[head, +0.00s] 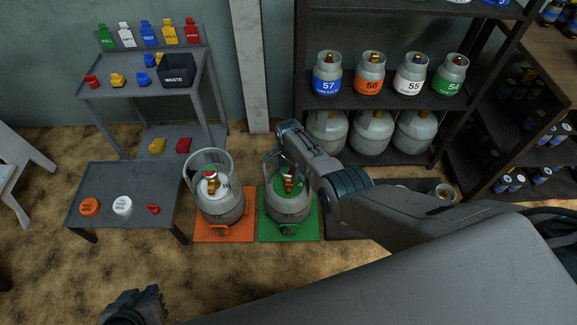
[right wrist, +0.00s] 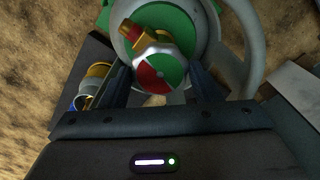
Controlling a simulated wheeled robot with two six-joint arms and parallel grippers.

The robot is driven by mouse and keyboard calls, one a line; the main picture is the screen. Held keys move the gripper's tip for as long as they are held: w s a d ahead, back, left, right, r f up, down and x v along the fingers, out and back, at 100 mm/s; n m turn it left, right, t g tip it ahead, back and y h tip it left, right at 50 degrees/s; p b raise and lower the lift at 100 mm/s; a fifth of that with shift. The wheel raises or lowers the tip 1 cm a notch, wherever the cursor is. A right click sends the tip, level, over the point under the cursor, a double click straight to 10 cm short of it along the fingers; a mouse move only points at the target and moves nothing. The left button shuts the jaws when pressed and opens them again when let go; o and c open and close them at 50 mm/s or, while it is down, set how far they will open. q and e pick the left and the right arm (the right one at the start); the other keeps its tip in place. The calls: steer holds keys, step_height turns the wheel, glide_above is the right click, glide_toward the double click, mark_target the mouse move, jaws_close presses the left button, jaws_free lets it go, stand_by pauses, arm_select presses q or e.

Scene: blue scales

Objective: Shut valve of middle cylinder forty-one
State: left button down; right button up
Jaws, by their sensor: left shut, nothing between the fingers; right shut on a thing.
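The middle cylinder (head: 288,208) is grey with a green top and stands upright on a green scale (head: 303,234); its number is not readable. Its valve knob, with red, green and white sectors, shows in the right wrist view (right wrist: 160,72) beside a brass fitting (right wrist: 150,38). My right gripper (head: 287,165) reaches down over this cylinder from the right and is shut on the knob, one finger on each side. My left gripper (head: 135,305) is shut and empty at the bottom left, away from the cylinders.
A grey cylinder (head: 218,208) stands on an orange scale (head: 222,235) to the left. My right arm partly covers another cylinder (head: 442,192) at right. A low table (head: 105,185) with caps, a tag shelf with a waste bin (head: 178,73), and a cylinder rack (head: 400,98) stand around.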

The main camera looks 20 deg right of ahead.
steer(key=m, duration=0.3)
steer(key=shift+m, duration=0.4)
steer(key=m, duration=0.4)
steer(key=shift+d+p, duration=0.1)
steer(key=shift+p, duration=0.2)
arm_select(q)
steer(key=shift+s+a+r+g, duration=0.25)
steer(key=shift+a+g, duration=0.1)
steer(key=shift+g, duration=0.15)
arm_select(e)
steer(key=m, duration=0.7)
steer(key=o, duration=1)
arm_select(q)
steer(key=shift+r, duration=0.1)
